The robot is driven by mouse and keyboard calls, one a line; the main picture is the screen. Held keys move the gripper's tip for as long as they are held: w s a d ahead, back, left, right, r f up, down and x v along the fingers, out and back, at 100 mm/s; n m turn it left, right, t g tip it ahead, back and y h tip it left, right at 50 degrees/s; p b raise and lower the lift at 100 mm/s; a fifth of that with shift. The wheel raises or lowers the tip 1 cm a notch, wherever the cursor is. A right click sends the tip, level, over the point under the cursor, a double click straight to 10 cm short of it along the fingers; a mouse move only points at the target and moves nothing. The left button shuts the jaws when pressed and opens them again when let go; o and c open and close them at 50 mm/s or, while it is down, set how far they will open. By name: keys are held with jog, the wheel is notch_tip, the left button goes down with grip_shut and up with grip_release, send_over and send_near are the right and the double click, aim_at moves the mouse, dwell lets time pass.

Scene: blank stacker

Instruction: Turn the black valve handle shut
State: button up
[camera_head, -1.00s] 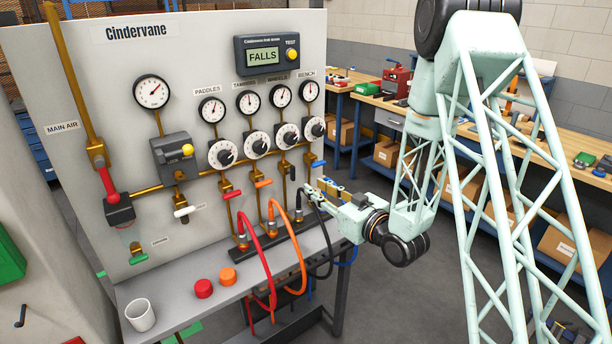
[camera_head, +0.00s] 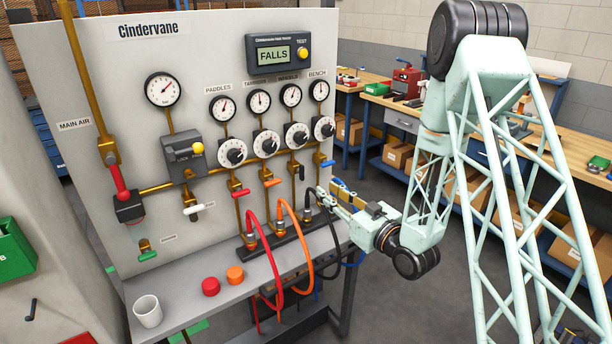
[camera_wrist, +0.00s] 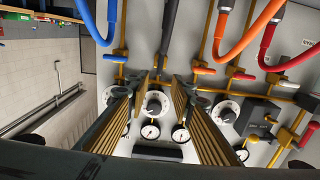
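The black valve handle (camera_head: 301,172) is small and dark on the upright panel, between the orange and blue handles in the head view. Whether it lies across or along its pipe I cannot tell. A black hose (camera_wrist: 170,22) runs from the pipe below it. My gripper (camera_head: 320,192) is in front of the panel, low at the right, close to the black hose. In the wrist view the two ribbed fingers (camera_wrist: 164,80) stand apart around the black line's place, with a gap between their tips. I see nothing clearly held. The handle itself is not distinct there.
The blue handle (camera_wrist: 115,58) is just left of the fingers in the wrist view. The orange handle (camera_wrist: 203,71) is to their right. Red (camera_head: 255,240) and orange (camera_head: 290,215) hoses loop over the bench ledge. A white mug (camera_head: 147,312) stands at its left end.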

aim_at(304, 173)
jog(key=shift+x, duration=6.6)
grip_shut()
